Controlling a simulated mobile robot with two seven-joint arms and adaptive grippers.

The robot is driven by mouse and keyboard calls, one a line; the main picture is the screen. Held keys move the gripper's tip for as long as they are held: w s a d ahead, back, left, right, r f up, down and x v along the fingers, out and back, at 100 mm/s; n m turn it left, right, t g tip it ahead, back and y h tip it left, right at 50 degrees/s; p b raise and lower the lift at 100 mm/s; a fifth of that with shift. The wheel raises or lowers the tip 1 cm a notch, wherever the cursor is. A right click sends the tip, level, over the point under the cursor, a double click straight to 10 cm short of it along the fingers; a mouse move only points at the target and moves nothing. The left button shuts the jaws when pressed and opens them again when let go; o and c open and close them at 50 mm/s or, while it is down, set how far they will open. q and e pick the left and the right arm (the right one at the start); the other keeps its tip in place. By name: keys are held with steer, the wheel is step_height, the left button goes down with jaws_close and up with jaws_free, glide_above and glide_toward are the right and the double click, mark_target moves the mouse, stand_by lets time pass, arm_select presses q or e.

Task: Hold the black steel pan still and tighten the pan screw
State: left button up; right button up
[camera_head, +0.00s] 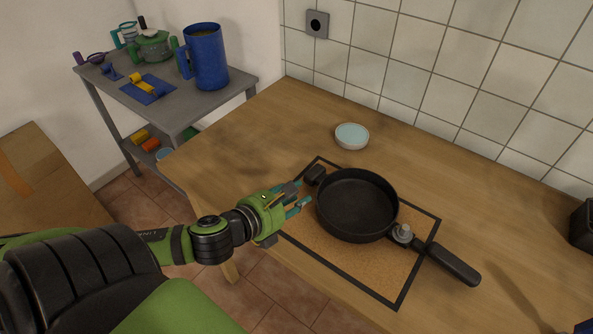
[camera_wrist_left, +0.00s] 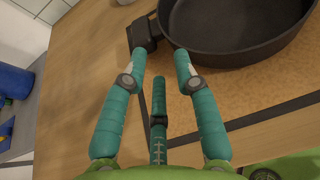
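The black steel pan (camera_head: 356,207) sits on a cork mat with a black border (camera_head: 322,254) on the wooden counter. Its long handle (camera_head: 455,264) points to the lower right, and a short helper grip (camera_head: 314,175) is at its upper left. The grey pan screw (camera_head: 403,232) stands where the long handle meets the pan. My left gripper (camera_head: 303,197) is open and empty just left of the pan. In the left wrist view its teal fingers (camera_wrist_left: 160,62) are spread, with the helper grip (camera_wrist_left: 143,35) just beyond the left fingertip. My right gripper is not in view.
A small white dish with pale blue contents (camera_head: 352,135) stands behind the pan. A grey shelf cart (camera_head: 180,101) with a blue jug (camera_head: 206,58) is at the left. A dark object (camera_head: 582,226) is at the right edge. The tiled wall (camera_head: 450,70) bounds the counter behind.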

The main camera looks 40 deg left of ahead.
mark_target(327, 180)
arm_select(q)
steer(key=shift+s+d+r, duration=0.1)
steer(key=shift+s+d, duration=0.05)
steer(key=shift+d, duration=0.2)
steer(key=x, duration=1.2)
steer(key=shift+d, duration=0.1)
steer(key=shift+s, duration=0.1)
steer(key=shift+c, duration=1.2)
steer(key=shift+c, duration=0.4)
jaws_close()
